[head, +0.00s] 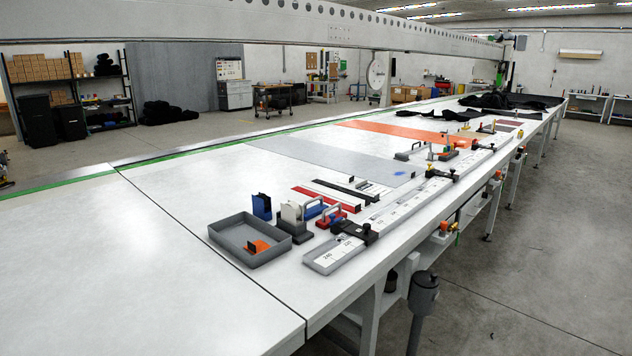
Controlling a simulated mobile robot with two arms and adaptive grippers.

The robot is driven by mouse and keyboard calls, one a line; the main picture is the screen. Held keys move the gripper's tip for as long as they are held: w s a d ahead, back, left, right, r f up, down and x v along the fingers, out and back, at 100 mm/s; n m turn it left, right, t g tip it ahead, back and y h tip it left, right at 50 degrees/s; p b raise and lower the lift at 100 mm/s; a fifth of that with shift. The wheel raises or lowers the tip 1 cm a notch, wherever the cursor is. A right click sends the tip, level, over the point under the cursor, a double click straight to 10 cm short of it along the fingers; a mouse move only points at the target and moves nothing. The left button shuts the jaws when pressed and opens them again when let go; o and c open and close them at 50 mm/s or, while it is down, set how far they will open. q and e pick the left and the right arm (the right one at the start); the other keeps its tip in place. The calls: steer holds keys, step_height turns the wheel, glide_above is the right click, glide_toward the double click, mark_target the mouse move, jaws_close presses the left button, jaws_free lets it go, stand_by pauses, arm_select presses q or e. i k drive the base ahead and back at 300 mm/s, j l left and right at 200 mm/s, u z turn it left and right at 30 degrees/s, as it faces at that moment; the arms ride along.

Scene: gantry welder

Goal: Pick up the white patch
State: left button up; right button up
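No separate piece can be named with certainty as the white patch at this size. A narrow white strip (333,193) lies on the white table between a red strip (322,199) and a black strip (340,190). A small dark tab stands near the right end of the red strip. An orange patch (262,245) with a dark upright tab lies in a grey tray (225,243) at the table's near side. Neither of my grippers is in view.
A tape dispenser (293,222), a blue holder (262,206) and handled blocks stand beside the tray. A long ruler rail (400,208) with black clamps runs along the right edge. A grey sheet (330,157) and an orange sheet (405,132) lie farther back. The near left table is clear.

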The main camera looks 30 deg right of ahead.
mark_target(346, 180)
steer(key=i+l, duration=0.1)
steer(key=l, duration=0.35)
steer(key=i+l, duration=0.1)
steer(key=l, duration=0.3)
steer(key=i+l+z, duration=0.1)
steer(key=l, duration=0.35)
steer(key=i+l, duration=0.1)
steer(key=l, duration=0.35)
steer(key=i+l, duration=0.1)
steer(key=l, duration=0.3)
steer(key=i+l, duration=0.1)
steer(key=l, duration=0.35)
steer(key=i+l+z, duration=0.1)
steer(key=l, duration=0.3)
steer(key=i+l, duration=0.15)
steer(key=l, duration=0.3)
